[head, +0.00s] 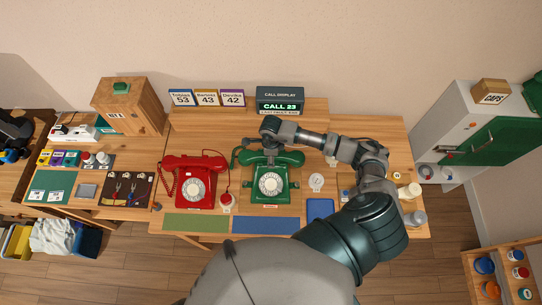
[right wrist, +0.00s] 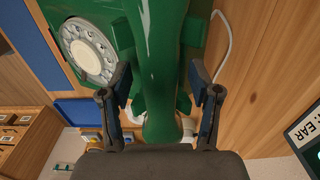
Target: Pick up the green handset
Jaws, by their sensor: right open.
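The green phone (head: 270,185) with its white dial stands on the wooden table, right of the red phone (head: 195,182). The green handset (head: 286,157) lies across the top of the green phone, partly covered by my right gripper (head: 268,146) in the head view. In the right wrist view the green handset (right wrist: 163,70) runs between the two open fingers of my right gripper (right wrist: 160,100), with a gap beside each finger. The green phone's dial (right wrist: 88,50) shows at the upper left there. My left gripper is not in view.
A call display (head: 280,101) reading CALL 23 stands at the back, beside number cards (head: 207,98). Blue (head: 265,225) and green (head: 196,223) mats lie along the front edge. A white disc (head: 316,182) lies right of the green phone.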

